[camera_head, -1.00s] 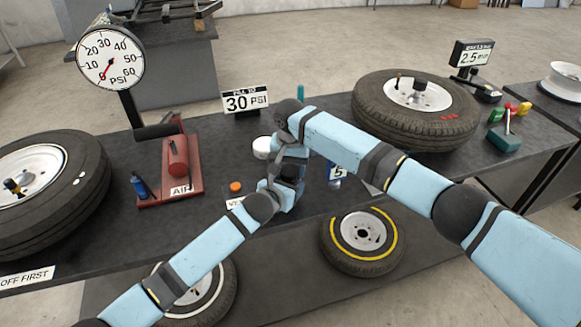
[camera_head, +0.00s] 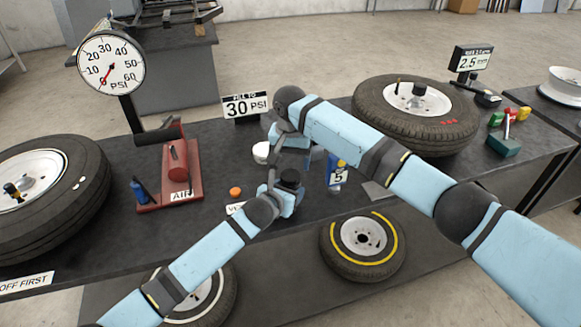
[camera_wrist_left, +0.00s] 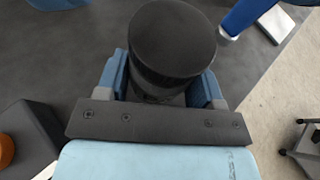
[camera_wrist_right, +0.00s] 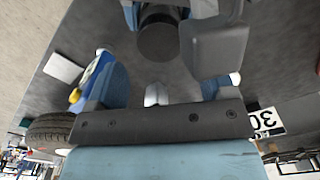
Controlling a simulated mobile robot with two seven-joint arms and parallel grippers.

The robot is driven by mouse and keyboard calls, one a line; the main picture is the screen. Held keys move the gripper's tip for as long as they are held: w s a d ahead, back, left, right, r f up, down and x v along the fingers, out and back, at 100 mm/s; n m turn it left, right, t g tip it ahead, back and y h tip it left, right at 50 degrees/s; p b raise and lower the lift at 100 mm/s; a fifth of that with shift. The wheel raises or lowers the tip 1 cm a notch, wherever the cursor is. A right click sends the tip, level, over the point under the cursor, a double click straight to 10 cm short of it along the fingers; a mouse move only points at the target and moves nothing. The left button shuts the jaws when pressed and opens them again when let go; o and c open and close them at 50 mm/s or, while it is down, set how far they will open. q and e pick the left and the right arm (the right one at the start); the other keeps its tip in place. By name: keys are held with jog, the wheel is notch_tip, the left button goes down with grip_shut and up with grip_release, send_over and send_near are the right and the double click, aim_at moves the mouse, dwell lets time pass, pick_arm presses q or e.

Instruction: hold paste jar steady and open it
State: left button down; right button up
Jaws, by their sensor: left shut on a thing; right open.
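The paste jar (camera_head: 290,177) is dark with a wide black round top, standing near the bench's front edge. My left gripper (camera_head: 285,196) is shut around its body. In the left wrist view the black top (camera_wrist_left: 172,42) sits above the two blue fingers, and the lower body is partly hidden. My right gripper (camera_head: 293,148) is open and empty, behind the jar and apart from it.
A blue bottle marked 5 (camera_head: 337,175) stands close on the right. A white round container (camera_head: 262,152) and an orange cap (camera_head: 235,192) lie to the left. A red air stand (camera_head: 178,170) and tyres (camera_head: 415,110) flank the workspace. A 30 PSI sign (camera_head: 247,105) stands behind.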

aim_at(291, 175)
jog(key=shift+a+r+m, duration=0.3)
jog(key=shift+a+r, duration=0.1)
jog(key=shift+r, duration=0.1)
jog(key=shift+a+r+m, duration=0.2)
jog(key=shift+r+m, duration=0.1)
jog(key=shift+r, duration=0.15)
jog(key=shift+d+r+m, duration=0.15)
jog(key=shift+r+m, duration=0.45)
jog(key=shift+d+r+m, duration=0.1)
jog(key=shift+d+m, duration=0.25)
jog(key=shift+m, duration=0.05)
jog(key=shift+d+f, duration=0.1)
jog(key=shift+f, duration=3.8)
jog(key=c, duration=0.9)
jog(key=shift+n, duration=1.4)
jog(key=shift+c, duration=0.2)
